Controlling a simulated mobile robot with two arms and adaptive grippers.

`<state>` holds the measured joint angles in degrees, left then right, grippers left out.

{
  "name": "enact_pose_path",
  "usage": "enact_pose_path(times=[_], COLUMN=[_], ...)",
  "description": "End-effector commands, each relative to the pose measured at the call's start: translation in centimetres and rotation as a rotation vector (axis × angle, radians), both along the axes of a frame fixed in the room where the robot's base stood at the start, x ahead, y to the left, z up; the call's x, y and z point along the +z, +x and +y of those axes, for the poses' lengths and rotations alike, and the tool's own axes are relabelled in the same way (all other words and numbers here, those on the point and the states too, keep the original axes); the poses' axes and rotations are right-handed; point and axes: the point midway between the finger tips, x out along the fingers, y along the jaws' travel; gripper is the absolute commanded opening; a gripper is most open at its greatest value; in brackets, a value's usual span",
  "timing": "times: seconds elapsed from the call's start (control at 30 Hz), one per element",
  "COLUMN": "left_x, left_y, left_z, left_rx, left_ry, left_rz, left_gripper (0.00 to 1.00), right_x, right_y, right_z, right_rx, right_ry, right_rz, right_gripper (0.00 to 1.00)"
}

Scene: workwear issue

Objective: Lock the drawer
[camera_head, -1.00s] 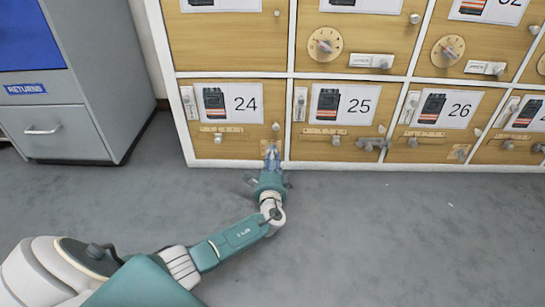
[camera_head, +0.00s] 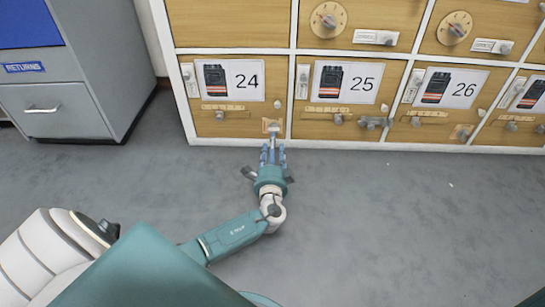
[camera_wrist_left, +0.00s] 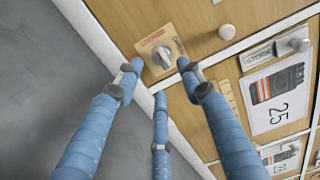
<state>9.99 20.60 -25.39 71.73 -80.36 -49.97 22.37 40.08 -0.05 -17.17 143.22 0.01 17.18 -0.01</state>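Drawer 24 (camera_head: 245,100) is a wooden front in the bottom row with a number card, and it looks closed. A small plate with a turn knob (camera_head: 271,126) sits at its lower right corner. In the left wrist view this grey knob (camera_wrist_left: 162,56) shows on a tan plate with a red label. My left gripper (camera_head: 273,148) is just in front of that corner, its blue fingers spread. In the left wrist view the gripper (camera_wrist_left: 160,78) has fingertips either side of the knob, apparently not gripping it. The knob's lock position cannot be read. My right gripper is not in view.
Drawer 25 (camera_head: 392,85) is directly right, with a latch handle (camera_head: 375,122) sticking out. Drawer 26 (camera_head: 484,91) is further right. A grey returns cabinet (camera_head: 118,70) stands at the left. The grey floor (camera_head: 390,210) in front is clear.

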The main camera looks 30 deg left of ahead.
Motion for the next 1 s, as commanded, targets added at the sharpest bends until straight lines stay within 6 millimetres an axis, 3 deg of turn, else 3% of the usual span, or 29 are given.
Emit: enact_pose_path(times=[0.1,0.33,1.0], left_x=[-0.1,0.0,0.0], left_y=[-2.2,-4.6,-5.0], left_z=[-1.3,-2.8,-3.0], left_rx=[-0.001,0.002,0.001], left_ry=[-0.001,0.0,0.0], left_rz=[0.0,-0.001,-0.001], left_gripper=[0.39,0.39,0.39], right_x=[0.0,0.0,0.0], right_y=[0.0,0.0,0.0], right_z=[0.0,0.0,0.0], right_rx=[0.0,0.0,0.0], right_ry=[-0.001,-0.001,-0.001], right_rz=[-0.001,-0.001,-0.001], right_gripper=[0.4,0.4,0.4])
